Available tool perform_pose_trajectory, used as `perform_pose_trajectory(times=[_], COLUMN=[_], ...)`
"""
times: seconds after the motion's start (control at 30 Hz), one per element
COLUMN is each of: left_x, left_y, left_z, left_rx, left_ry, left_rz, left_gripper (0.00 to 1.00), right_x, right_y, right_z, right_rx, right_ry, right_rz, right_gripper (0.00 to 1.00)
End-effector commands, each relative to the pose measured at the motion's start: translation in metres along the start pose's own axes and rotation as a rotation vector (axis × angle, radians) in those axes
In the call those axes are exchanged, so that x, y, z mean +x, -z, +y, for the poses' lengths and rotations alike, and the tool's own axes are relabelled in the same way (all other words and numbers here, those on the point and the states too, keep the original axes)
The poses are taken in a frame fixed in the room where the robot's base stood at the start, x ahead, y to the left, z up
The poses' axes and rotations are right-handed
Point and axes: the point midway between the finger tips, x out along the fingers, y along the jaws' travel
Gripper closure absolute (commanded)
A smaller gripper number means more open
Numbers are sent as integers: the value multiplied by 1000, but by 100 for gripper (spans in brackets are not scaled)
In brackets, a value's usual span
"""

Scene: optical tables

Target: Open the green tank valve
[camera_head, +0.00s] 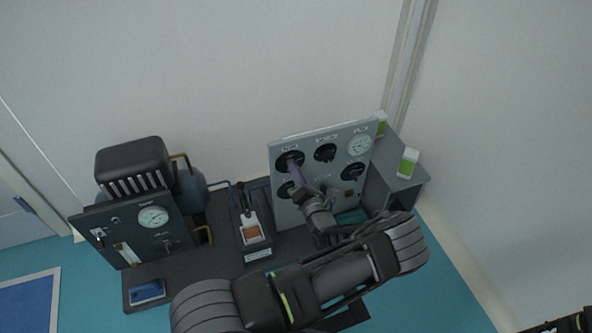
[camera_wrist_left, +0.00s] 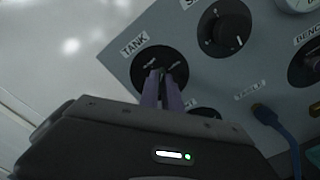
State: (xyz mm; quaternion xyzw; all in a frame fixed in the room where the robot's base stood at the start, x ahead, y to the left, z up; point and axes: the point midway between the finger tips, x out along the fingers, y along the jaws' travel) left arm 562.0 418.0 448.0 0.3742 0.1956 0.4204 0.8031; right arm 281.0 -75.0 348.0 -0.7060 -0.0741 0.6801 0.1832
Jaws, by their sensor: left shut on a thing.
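The grey valve panel (camera_head: 322,192) stands upright at the back of the bench. Its upper-left black dial (camera_head: 284,157) is the tank valve; the wrist view shows this dial (camera_wrist_left: 141,62) under a label reading TANK. My left gripper (camera_head: 293,167) reaches up to it from the front. Its purple fingers (camera_wrist_left: 163,77) are shut on the valve's handle at the dial's middle. My right gripper is not in view.
More black knobs (camera_head: 325,152) and a gauge (camera_head: 359,146) share the panel. A blue cable (camera_wrist_left: 272,122) plugs in to the right. On the left stands a dark machine (camera_head: 140,228) with a gauge; a small switch box (camera_head: 257,254) sits between.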

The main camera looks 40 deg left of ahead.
Motion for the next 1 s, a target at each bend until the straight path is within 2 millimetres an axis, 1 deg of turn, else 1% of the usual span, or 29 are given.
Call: perform_pose_trajectory(times=[0.4,0.6,0.8,1.0], left_x=[0,0,-1,-1], left_y=[1,1,1,2], left_z=[-2,-3,-4,-4], left_rx=[392,551,658,707], left_ry=[2,2,2,3], left_rz=[0,0,1,1], left_gripper=[100,100,100,100], right_x=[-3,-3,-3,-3], right_y=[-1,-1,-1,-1], right_z=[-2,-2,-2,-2], right_rx=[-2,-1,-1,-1], right_ry=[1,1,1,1], right_rz=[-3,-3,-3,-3], right_gripper=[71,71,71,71])
